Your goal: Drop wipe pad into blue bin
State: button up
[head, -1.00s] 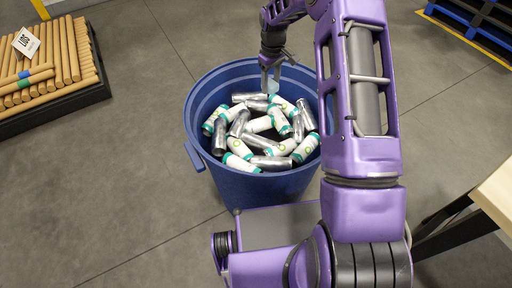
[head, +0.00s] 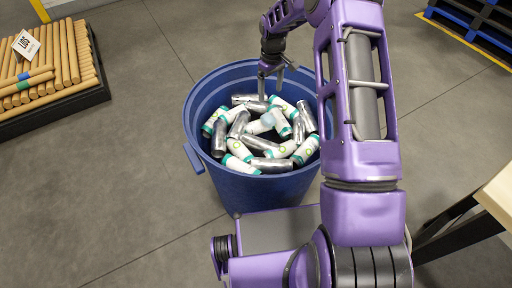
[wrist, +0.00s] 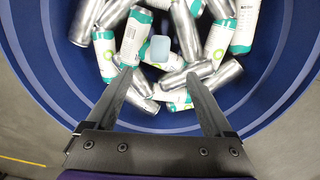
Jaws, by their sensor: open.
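The wipe pad (head: 268,118), a small pale blue piece, shows over the cans in the blue bin (head: 198,115). In the wrist view the pad (wrist: 160,48) is ahead of and between my fingertips, clear of both. I cannot tell whether it rests on the cans or is still in the air. My gripper (head: 271,90) is above the bin's far half, pointing down, with its fingers apart and empty. Its two fingers (wrist: 160,78) also show in the wrist view.
Silver cans and white-and-teal cans (head: 240,149) fill the bin. A rack of cardboard tubes (head: 62,58) lies at the upper left. A table corner (head: 497,195) is at the right, and blue pallets (head: 478,25) are at the upper right. The floor left of the bin is clear.

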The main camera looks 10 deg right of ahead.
notch_tip(320, 180, up, 17)
jog(key=p, duration=0.2)
jog(key=shift+r, duration=0.2)
dwell(0.4)
